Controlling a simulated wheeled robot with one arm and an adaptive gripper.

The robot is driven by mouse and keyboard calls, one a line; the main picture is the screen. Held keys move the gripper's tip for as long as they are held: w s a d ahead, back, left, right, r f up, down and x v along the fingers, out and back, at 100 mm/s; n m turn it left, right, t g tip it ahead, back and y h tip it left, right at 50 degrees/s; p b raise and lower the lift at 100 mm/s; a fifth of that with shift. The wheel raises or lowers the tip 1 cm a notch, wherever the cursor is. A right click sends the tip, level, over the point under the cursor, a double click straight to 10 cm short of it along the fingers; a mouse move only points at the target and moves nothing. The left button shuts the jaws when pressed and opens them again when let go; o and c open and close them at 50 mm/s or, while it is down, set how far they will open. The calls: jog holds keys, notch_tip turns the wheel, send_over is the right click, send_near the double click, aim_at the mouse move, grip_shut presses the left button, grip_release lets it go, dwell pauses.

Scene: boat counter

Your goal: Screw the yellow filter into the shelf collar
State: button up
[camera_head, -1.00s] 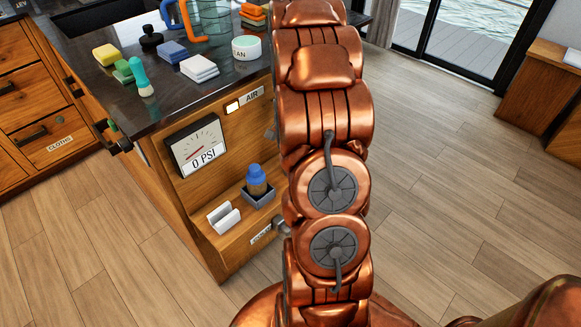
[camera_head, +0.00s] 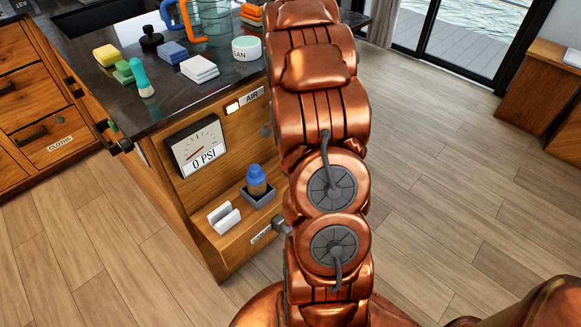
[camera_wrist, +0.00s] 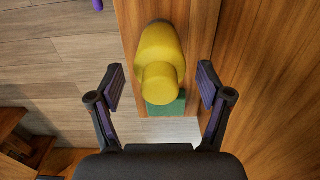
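The yellow filter (camera_wrist: 160,62) shows in the wrist view, a rounded body with a narrower end toward the camera. A green square-edged piece (camera_wrist: 168,106) shows just below it. My gripper (camera_wrist: 160,88) is open, with one finger on each side of the filter's near end. Clear gaps show between both fingers and the filter. In the head view my arm hides the gripper, and I do not see the yellow filter. I cannot make out the shelf collar in either view.
In the head view, a wooden shelf (camera_head: 247,231) holds a blue-capped bottle (camera_head: 256,180) in a dark holder and a white slotted block (camera_head: 224,217). A gauge (camera_head: 197,146) reads 0 PSI. Sponges and cloths lie on the dark countertop (camera_head: 115,98). The floor at right is clear.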

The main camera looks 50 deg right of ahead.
jog(key=shift+o, duration=0.3)
notch_tip(320, 180, up, 12)
dwell(0.6)
dwell(0.6)
jog(key=s+a+r+n, duration=0.1)
jog(key=s+a+n, duration=0.2)
jog(key=a, duration=0.4)
jog(key=s+a+r+n+g, duration=0.1)
jog(key=s+a+n, duration=0.2)
jog(key=a, duration=0.4)
jog(key=s+a+r+n, duration=0.1)
jog(key=s+a+n, duration=0.15)
jog(key=a, duration=0.45)
jog(key=s+a+f+n+g, duration=0.2)
jog(key=s+a+n, duration=0.9)
jog(key=s, duration=0.6)
notch_tip(320, 180, up, 16)
jog(key=w+m+t+p, duration=0.1)
jog(key=p, duration=1.4)
jog(key=shift+w+a+r, duration=0.2)
jog(key=shift+w+a, duration=0.1)
jog(key=shift+w, duration=0.05)
